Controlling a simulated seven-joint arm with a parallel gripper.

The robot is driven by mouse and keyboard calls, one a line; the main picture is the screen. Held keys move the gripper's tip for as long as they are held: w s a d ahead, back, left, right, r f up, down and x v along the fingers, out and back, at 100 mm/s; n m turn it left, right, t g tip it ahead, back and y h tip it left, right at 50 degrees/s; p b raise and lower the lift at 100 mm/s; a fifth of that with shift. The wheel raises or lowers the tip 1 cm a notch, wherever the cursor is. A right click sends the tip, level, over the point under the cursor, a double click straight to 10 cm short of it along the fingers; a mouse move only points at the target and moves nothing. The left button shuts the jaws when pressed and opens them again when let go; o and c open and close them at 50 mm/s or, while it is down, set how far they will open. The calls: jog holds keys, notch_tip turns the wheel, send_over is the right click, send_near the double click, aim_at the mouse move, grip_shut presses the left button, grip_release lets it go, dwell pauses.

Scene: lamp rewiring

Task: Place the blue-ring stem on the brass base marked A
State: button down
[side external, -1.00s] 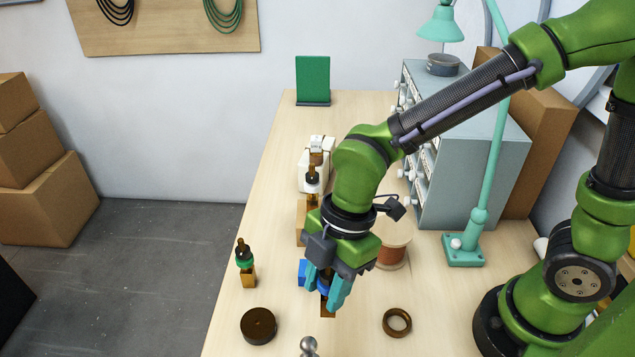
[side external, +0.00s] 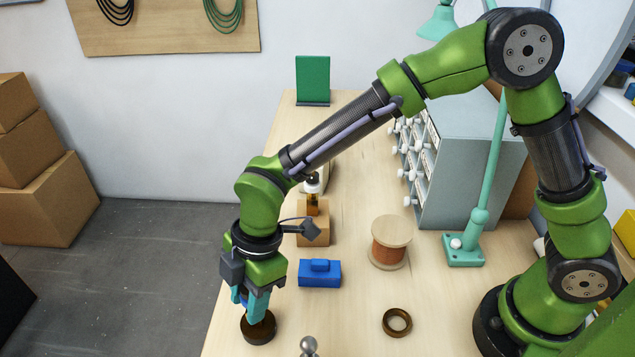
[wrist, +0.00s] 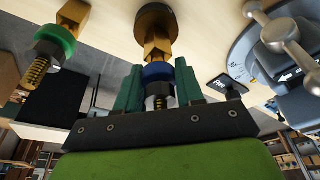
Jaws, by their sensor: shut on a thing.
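My gripper (side external: 256,304) is shut on the blue-ring stem. In the wrist view the teal fingertips (wrist: 158,88) flank its blue ring (wrist: 157,71), with the threaded end toward my palm. The stem's brass block (wrist: 157,45) points at a dark round base (wrist: 151,17), which also shows directly below my gripper in the side view (side external: 259,330). The block overlaps the base in the picture; I cannot tell whether it is seated. No letter A is legible on the base. A green-ring stem (wrist: 54,40) stands beside it; my gripper hides it in the side view.
A blue block (side external: 320,274), a wooden block (side external: 316,232) with a white-ring stem (side external: 312,190), a wire spool (side external: 390,242) and a brown ring (side external: 397,322) stand to the right. A silver knob (side external: 309,346) is at the front. The table's left edge is close.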

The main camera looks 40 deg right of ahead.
jog(key=c, duration=0.7)
grip_release()
jog(key=shift+f, duration=0.15)
jog(key=v, duration=1.2)
jog(key=s+d+r+m+t, duration=0.2)
jog(key=s+d+m, duration=0.1)
jog(key=d+m, duration=0.4)
jog(key=s+d+r+m+t, duration=0.1)
jog(key=s+d+m+t, duration=0.1)
jog(key=d+m, duration=0.5)
jog(key=s+d+r+m+t+h, duration=0.1)
jog(key=s+d+r+m+t, duration=0.1)
jog(key=d+m, duration=0.6)
jog(key=shift+s+d+r+t, duration=0.3)
jog(key=shift+s+d+t, duration=0.3)
jog(key=shift+s+d, duration=1.05)
jog(key=shift+w+d, duration=0.4)
jog(key=shift+w, duration=0.15)
